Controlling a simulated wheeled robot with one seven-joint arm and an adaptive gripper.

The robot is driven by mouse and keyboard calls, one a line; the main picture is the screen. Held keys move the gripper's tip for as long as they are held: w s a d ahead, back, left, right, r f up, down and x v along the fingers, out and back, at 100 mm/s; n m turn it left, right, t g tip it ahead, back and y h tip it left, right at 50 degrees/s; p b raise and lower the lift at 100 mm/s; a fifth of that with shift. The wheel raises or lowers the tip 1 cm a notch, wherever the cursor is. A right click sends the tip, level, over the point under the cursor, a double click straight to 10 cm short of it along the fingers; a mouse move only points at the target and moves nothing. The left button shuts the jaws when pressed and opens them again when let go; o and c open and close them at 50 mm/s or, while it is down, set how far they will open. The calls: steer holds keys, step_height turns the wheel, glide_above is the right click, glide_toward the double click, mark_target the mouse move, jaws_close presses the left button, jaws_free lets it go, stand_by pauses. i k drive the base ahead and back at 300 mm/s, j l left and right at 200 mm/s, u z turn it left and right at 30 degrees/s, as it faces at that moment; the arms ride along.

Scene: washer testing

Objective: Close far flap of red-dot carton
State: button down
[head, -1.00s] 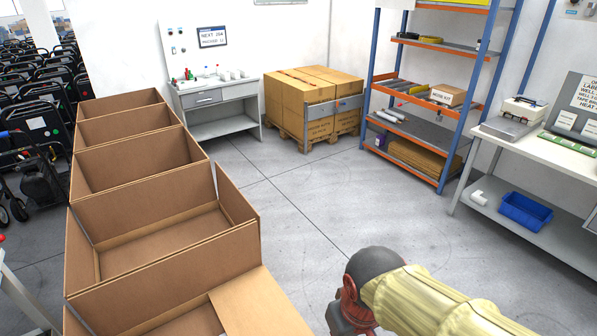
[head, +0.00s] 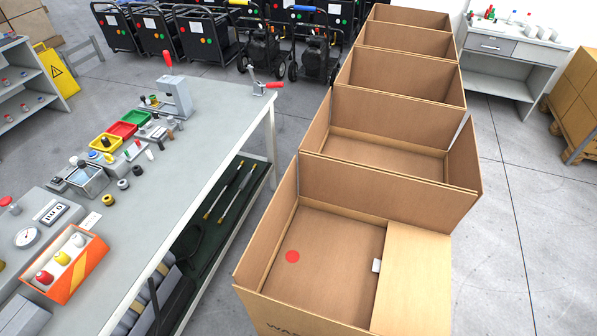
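The red-dot carton (head: 268,292) is the nearest brown box in the row, at the lower middle of the head view. It is open on top, and a red dot (head: 292,257) shows inside it. Its far flap (head: 385,195) stands up as a tall panel at the back edge. The right flap (head: 418,270) lies folded inward, roughly flat, over the right part of the opening. A small white patch (head: 376,265) shows at that flap's inner edge. The near edge shows partial lettering. My gripper is not in view.
Several more open cartons (head: 410,75) stand in a row behind, close together. A grey workbench (head: 215,130) with bins and fixtures runs along the left, a narrow gap away. Clear floor (head: 520,230) lies to the right. A desk (head: 510,60) stands at the back right.

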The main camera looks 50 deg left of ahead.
mark_target(248, 274)
steer(key=u, duration=2.2)
steer(key=i+j+u, duration=0.4)
steer(key=i+j, duration=0.15)
steer(key=i, duration=0.15)
